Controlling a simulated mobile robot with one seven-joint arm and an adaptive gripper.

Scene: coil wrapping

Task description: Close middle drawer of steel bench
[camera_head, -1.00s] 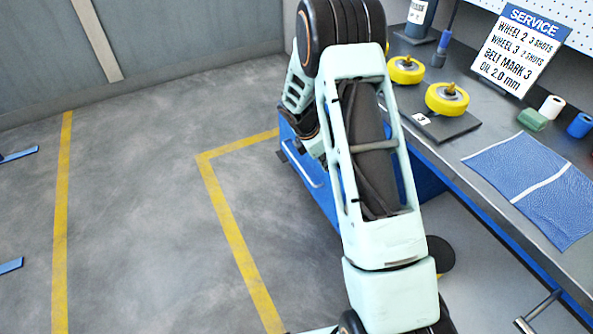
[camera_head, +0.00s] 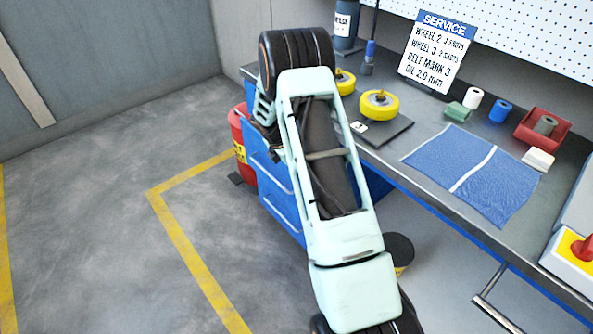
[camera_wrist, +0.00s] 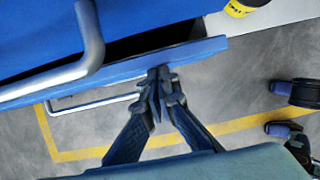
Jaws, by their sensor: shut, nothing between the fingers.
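The steel bench (camera_head: 398,195) has a grey worktop and a blue drawer unit (camera_head: 276,190) under its far end, partly hidden behind my arm. In the wrist view one drawer front (camera_wrist: 205,50) stands out from the unit, with a dark gap behind its top edge. A large metal handle (camera_wrist: 92,38) crosses the upper left, and another handle (camera_wrist: 95,105) shows below the drawer front. Which drawer is the middle one I cannot tell for sure. My gripper (camera_wrist: 160,80) is shut and empty, its fingertips at the outer face of that front; contact is unclear. The head view hides the gripper.
A red container (camera_head: 238,135) stands beyond the drawer unit. Yellow wheels (camera_head: 379,105), a blue cloth (camera_head: 475,170) and a service sign (camera_head: 437,52) are on the worktop. A dark round stool-like object (camera_head: 399,248) is under the bench. The floor at left is clear.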

